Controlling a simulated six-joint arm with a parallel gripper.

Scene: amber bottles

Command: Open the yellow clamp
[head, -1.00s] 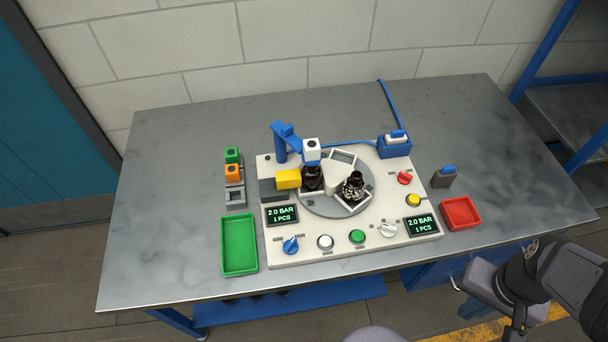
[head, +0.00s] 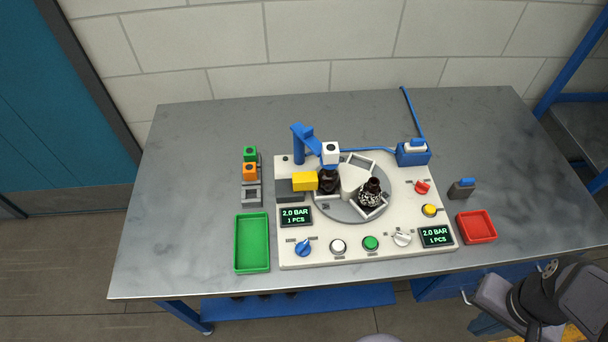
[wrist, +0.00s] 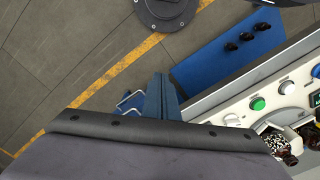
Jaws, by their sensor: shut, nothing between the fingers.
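The yellow clamp (head: 304,181) is a block on the left of the white machine panel (head: 320,258), by a dark grey block (head: 284,190). Its right end meets or nearly meets a dark amber bottle (head: 328,186) standing in the round turntable (head: 345,212). A white block on a blue arm (head: 303,145) is over that bottle. A second bottle (head: 372,192) sits further right on the turntable. My gripper (wrist: 160,80) shows in the wrist view, shut and empty, pointing at the floor area in front of the table, well away from the clamp. My arm is low right in the head view.
A green tray (head: 237,243) is left of the panel and a red tray (head: 493,228) right. Green and orange blocks (head: 250,171) stand in a rack. Front knobs include a blue one (head: 303,248). The table (head: 180,220) is bare at far left.

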